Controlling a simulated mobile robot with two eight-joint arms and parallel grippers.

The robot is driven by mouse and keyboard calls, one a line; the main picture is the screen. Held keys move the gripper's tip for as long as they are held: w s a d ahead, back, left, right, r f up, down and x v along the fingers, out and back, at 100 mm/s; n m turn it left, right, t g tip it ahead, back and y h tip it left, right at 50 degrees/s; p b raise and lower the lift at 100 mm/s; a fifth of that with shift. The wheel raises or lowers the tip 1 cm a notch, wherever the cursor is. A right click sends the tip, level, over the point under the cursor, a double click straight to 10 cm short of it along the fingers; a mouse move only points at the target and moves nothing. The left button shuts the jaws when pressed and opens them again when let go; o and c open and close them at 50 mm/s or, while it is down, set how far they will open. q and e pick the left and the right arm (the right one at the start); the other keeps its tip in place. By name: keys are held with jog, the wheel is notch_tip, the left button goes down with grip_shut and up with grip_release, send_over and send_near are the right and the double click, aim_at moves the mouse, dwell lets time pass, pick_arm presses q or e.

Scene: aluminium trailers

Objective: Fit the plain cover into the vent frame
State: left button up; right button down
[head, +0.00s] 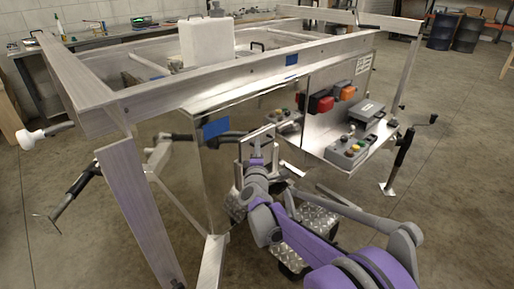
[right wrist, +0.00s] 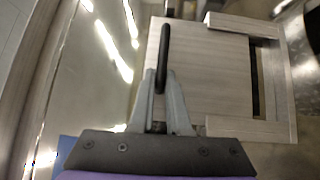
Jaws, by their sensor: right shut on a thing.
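The plain cover (right wrist: 205,75) is a flat, light grey panel with a black upright handle (right wrist: 163,55). My right gripper (right wrist: 160,118) is shut on this handle; it also shows in the head view (head: 256,160). The vent frame (right wrist: 278,85) has rails above, below and at the right in the right wrist view. The cover's right part lies between the upper and lower rails, and its left part sticks out. A dark gap (right wrist: 256,75) shows between the cover and the right rail. The exact depth of fit cannot be told. My left gripper is not in view.
The aluminium trailer frame (head: 250,72) surrounds the work area. A shiny metal panel (head: 205,165) stands left of my right gripper. A control box (head: 347,152) and red and orange connectors (head: 320,102) are at the right. A stand with a crank (head: 400,150) stands farther right.

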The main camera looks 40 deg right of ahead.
jog(key=shift+f+b, duration=2)
jog(key=shift+f, duration=0.45)
jog(key=c, duration=0.8)
grip_release()
jog(key=p+v, duration=0.2)
jog(key=v, duration=0.8)
jog(key=shift+s+a, duration=0.3)
jog(key=shift+s, duration=0.05)
